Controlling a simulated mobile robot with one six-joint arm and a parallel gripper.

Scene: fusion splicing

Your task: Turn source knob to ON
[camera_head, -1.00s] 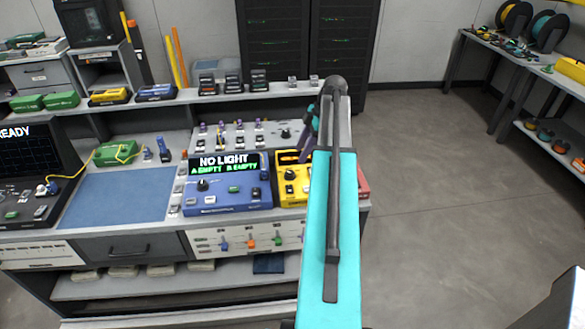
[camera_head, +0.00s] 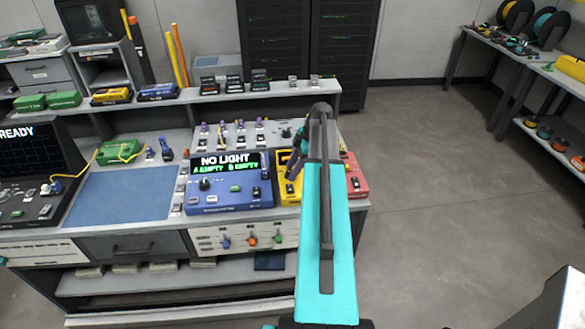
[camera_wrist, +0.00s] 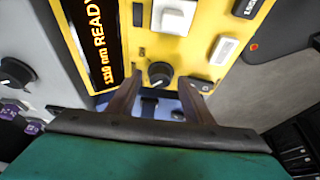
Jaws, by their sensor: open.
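The yellow source box (camera_head: 284,196) stands on the bench just right of the blue box, partly hidden behind my arm in the head view. In the wrist view, the yellow box (camera_wrist: 152,47) has an orange display reading "1310 nm READY", white buttons and a round black knob (camera_wrist: 159,73) with a pale mark. My gripper (camera_wrist: 161,92) is open, with one finger on each side of the knob in this view. I cannot tell whether either finger touches it. In the head view, my gripper (camera_head: 296,158) is over the yellow box, and the knob is hidden.
The blue box (camera_head: 228,197) on the left reads "NO LIGHT", with A and B "EMPTY". A red box (camera_head: 355,178) is close on the right. Behind is a sloped panel (camera_head: 245,134) with small connectors and a knob. A blue mat (camera_head: 118,196) lies left. The floor at right is clear.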

